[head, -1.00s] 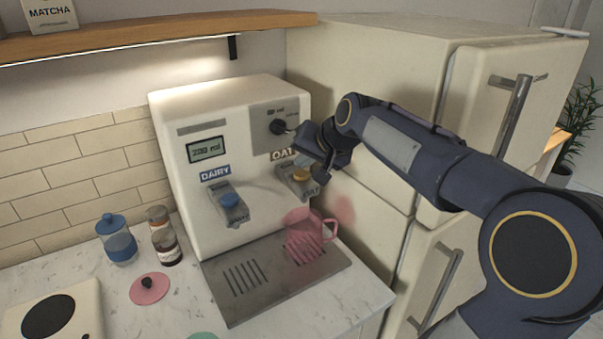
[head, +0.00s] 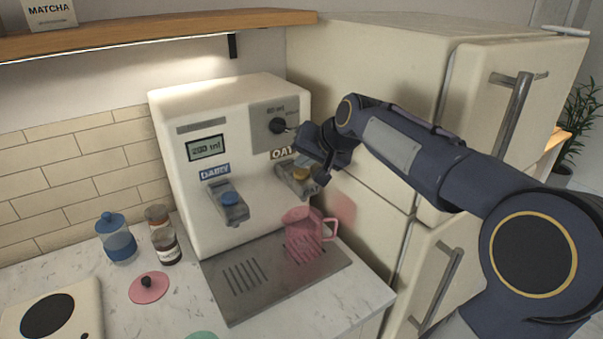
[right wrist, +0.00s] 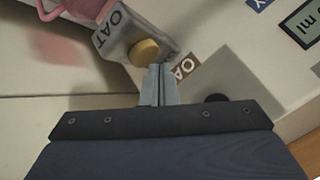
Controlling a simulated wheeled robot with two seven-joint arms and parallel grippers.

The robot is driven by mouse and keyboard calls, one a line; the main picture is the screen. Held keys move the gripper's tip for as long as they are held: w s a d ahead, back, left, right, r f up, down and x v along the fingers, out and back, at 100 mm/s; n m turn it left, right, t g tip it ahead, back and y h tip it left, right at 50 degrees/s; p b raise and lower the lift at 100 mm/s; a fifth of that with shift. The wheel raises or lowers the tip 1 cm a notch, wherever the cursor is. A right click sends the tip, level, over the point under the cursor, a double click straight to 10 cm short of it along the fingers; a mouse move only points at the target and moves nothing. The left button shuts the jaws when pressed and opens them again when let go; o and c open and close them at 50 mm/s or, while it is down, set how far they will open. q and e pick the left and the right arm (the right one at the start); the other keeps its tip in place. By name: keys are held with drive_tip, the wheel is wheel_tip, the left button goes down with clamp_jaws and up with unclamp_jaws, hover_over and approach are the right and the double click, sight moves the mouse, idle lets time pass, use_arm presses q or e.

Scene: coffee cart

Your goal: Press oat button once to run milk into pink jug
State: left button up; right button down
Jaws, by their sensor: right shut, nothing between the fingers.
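The oat button (head: 302,173) is a yellow round cap on the grey oat spout, under the OAT label, at the right of the white milk machine (head: 180,140). The pink jug (head: 303,232) is see-through and stands upright on the drip tray (head: 232,313) below the oat spout. My right gripper (head: 322,176) is at the oat spout. In the right wrist view its fingers (right wrist: 158,72) are shut and empty, with the tips beside the yellow button (right wrist: 144,52). I cannot tell whether they touch it. The jug shows partly in the right wrist view (right wrist: 70,10). My left gripper is not in view.
The blue dairy button (head: 229,199) is on the spout to the left. A pink lid (head: 149,290), a blue-lidded jar (head: 118,240) and a dark bottle (head: 166,246) are on the counter at left. The fridge (head: 375,110) stands close on the right.

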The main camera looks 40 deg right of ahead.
sight(305, 174)
drive_tip(key=shift+f+b, duration=0.45)
drive_tip(key=shift+f, duration=0.25)
idle(0.6)
idle(0.4)
drive_tip(key=shift+r+p, duration=0.85)
drive_tip(key=shift+r, duration=0.1)
drive_tip(key=shift+r, duration=0.1)
wheel_tip(305, 174, up, 5)
drive_tip(key=p, duration=0.4)
idle(0.4)
